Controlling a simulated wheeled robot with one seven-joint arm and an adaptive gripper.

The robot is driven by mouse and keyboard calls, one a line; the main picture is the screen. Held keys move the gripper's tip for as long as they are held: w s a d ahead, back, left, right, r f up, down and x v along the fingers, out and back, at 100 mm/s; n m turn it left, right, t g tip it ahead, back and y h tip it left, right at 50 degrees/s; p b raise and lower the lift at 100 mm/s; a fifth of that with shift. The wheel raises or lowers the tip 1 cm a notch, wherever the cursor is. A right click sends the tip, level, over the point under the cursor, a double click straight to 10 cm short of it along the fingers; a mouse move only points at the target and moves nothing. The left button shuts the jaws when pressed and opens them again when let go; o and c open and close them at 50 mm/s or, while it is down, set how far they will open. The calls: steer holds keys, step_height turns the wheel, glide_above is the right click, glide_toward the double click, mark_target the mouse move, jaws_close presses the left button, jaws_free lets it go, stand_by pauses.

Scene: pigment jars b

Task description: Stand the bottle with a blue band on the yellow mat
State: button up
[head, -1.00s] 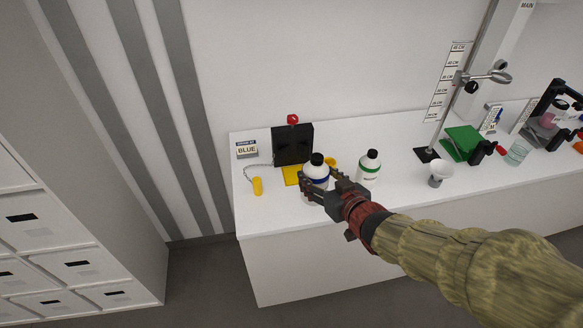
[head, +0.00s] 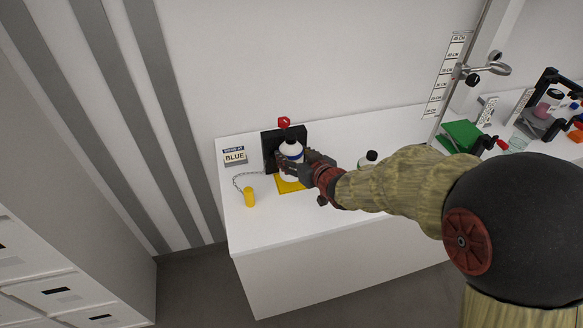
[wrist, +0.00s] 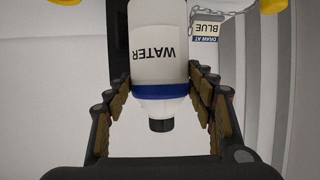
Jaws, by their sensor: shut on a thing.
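The white bottle with a blue band (head: 292,149) has a black cap and is upright in my gripper (head: 301,164). In the wrist view the bottle (wrist: 158,65) reads WATER, with the blue band near its cap, and the fingers close on it from both sides. The yellow mat (head: 288,187) lies on the white counter, its front part showing below the bottle and gripper. The bottle is over or at the mat. Whether its base touches the mat is hidden.
A black block (head: 269,150) with a red knob (head: 284,122) stands right behind the bottle. A yellow cylinder (head: 249,197) on a chain and a BLUE sign (head: 234,157) are to the left. The counter's front left is clear.

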steer(key=w+f, duration=0.1)
steer(key=f, duration=0.1)
steer(key=w+f+b, duration=0.1)
steer(key=shift+w+a+f, duration=0.2)
steer(key=shift+w+a, duration=0.1)
steer(key=shift+w, duration=0.05)
steer(key=shift+w+f+b, duration=0.1)
steer(key=shift+f+b, duration=0.3)
steer(key=shift+f, duration=1.05)
steer(key=shift+f, duration=0.2)
steer(key=o, duration=1.3)
steer(key=shift+c, duration=0.2)
steer(key=shift+r, duration=0.1)
